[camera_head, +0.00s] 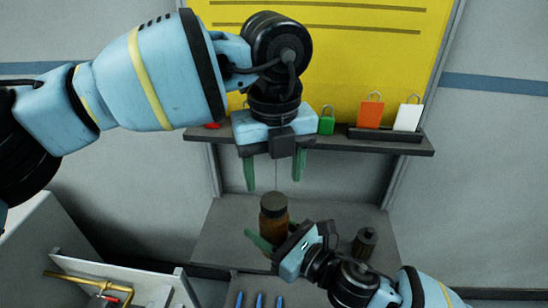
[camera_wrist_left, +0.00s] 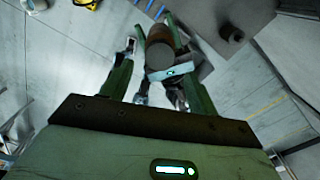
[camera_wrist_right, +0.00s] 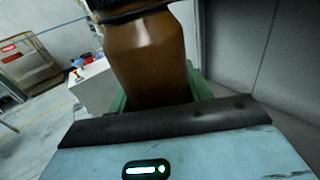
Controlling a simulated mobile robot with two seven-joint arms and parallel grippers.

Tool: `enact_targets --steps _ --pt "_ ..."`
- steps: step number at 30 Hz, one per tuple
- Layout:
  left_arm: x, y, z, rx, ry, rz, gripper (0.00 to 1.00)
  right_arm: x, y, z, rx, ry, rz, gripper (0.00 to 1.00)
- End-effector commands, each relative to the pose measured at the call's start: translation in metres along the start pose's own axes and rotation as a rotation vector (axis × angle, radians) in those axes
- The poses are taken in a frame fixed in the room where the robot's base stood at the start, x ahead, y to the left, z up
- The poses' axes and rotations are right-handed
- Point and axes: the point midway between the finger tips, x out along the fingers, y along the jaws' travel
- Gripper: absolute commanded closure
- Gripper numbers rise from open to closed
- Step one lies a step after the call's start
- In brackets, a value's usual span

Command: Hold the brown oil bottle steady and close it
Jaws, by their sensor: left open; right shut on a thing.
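I cannot tell how tight the cap is. My right gripper (camera_head: 266,244) is shut around the bottle's body from the front right. The brown body (camera_wrist_right: 150,60) fills the middle of the right wrist view, with the dark cap edge at the top. My left gripper (camera_head: 275,182) is open and empty, pointing down above the cap, apart from it. The left wrist view shows the bottle (camera_wrist_left: 160,36) between and beyond the left fingers.
A small dark bottle (camera_head: 364,244) stands right of my right gripper. Several blue sticks (camera_head: 259,300) are at the front.

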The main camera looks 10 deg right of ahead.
Motion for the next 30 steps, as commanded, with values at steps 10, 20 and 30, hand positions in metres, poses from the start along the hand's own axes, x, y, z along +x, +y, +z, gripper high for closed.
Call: enact_targets --steps 10,20,30 --pt "0.046 0.001 0.000 0.001 0.002 0.001 0.41 0.000 0.000 0.001 0.000 -0.001 0.000 1.00" --pt "0.055 0.000 0.000 0.000 0.000 0.001 0.41 0.000 0.000 0.001 0.000 -0.001 0.000 1.00" --pt "0.055 0.000 0.000 0.000 0.000 0.001 0.67 0.000 0.000 0.001 0.000 -0.001 0.000 1.00"
